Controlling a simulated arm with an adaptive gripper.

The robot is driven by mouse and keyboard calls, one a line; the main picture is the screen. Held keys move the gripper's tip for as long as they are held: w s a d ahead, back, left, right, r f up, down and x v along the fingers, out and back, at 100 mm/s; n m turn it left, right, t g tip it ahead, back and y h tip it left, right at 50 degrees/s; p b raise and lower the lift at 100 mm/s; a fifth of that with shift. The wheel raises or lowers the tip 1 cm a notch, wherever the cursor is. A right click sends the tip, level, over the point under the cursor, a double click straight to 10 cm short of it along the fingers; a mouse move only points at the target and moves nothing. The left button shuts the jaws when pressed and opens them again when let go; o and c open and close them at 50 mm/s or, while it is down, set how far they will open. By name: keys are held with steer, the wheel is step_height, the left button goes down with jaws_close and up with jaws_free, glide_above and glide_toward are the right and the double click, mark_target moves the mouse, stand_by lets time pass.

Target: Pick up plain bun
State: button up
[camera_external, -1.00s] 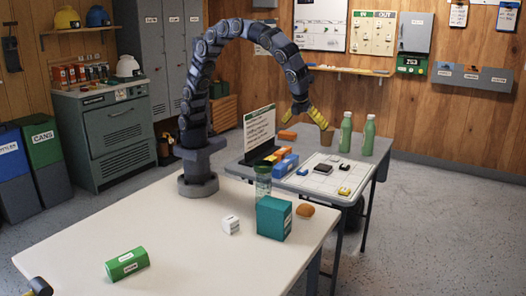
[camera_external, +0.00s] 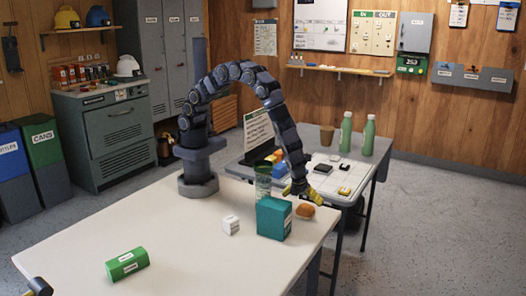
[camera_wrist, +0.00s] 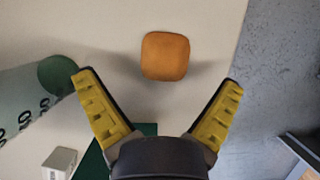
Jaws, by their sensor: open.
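The plain bun (camera_external: 305,211) is a small orange-brown rounded block on the white table, near its right edge. In the wrist view the bun (camera_wrist: 165,56) lies ahead of the fingertips, roughly centred between them. My gripper (camera_external: 300,190) has yellow fingers and hangs low, just above and beside the bun. In the wrist view my gripper (camera_wrist: 158,80) is open with its fingers spread wide and nothing between them. The bun's full outline shows there, apart from the fingers.
A teal box (camera_external: 273,218) stands just left of the bun. A clear green-topped container (camera_external: 263,183) is behind the box. A small white block (camera_external: 231,225) and a green labelled block (camera_external: 127,264) lie farther left. The table edge and floor (camera_wrist: 275,60) are close on the bun's right.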

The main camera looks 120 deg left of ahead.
mark_target(306, 205)
steer(key=x, duration=0.5)
steer(key=shift+w, duration=0.25)
steer(key=c, duration=1.2)
